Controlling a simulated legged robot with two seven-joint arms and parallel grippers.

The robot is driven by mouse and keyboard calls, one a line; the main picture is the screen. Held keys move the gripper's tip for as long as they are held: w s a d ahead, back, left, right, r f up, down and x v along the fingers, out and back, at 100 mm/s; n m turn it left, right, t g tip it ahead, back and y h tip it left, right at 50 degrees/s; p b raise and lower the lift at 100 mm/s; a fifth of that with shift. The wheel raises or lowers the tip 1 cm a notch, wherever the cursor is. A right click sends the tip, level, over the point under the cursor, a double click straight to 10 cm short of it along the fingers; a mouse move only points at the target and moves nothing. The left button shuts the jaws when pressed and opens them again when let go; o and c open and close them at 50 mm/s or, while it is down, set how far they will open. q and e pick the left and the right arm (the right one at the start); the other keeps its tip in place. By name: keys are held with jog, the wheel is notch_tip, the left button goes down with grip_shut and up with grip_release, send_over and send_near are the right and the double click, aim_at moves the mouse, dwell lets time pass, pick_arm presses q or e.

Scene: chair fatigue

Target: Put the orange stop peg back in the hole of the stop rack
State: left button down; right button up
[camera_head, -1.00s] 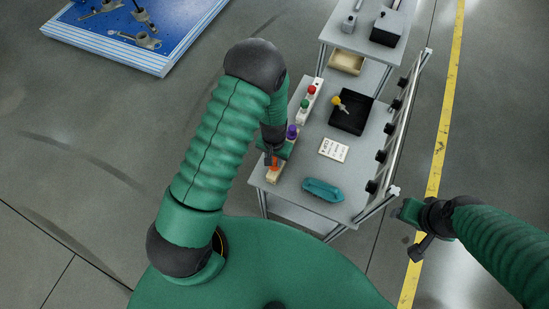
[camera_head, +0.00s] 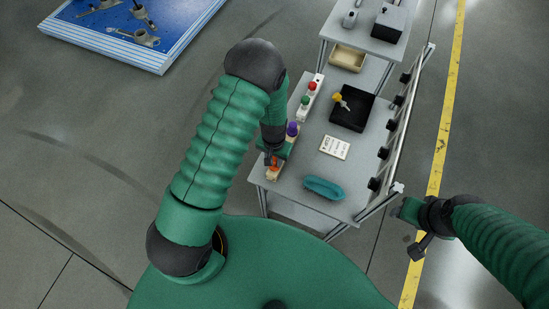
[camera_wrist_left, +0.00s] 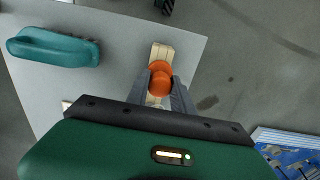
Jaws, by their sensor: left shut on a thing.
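The orange stop peg (camera_wrist_left: 160,78) has a round head and sits between the fingers of my left gripper (camera_wrist_left: 160,92), which is shut on it. In the head view the left gripper (camera_head: 272,158) is low at the bench's near left corner, with the orange peg (camera_head: 273,166) partly hidden under it. The pale wooden stop rack (camera_wrist_left: 161,52) lies directly below the peg, and its near end shows in the head view (camera_head: 272,177). The hole and the peg's lower end are hidden. My right gripper (camera_head: 408,214) is off the bench's right side; its jaws are unclear.
A rail (camera_head: 401,125) lines the right side.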

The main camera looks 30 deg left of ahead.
pick_arm(q)
jog(key=shift+f, duration=0.25)
jog(key=c, duration=1)
grip_release()
jog(key=shift+c, duration=0.2)
notch_tip(320, 180, up, 17)
jog(key=shift+a, duration=0.1)
jog(key=s+d+r+t, duration=0.1)
jog(key=s+r+t, duration=0.1)
jog(key=s+r, duration=0.4)
jog(key=shift+s+d+m+t, duration=0.3)
jog(key=shift+s, duration=0.6)
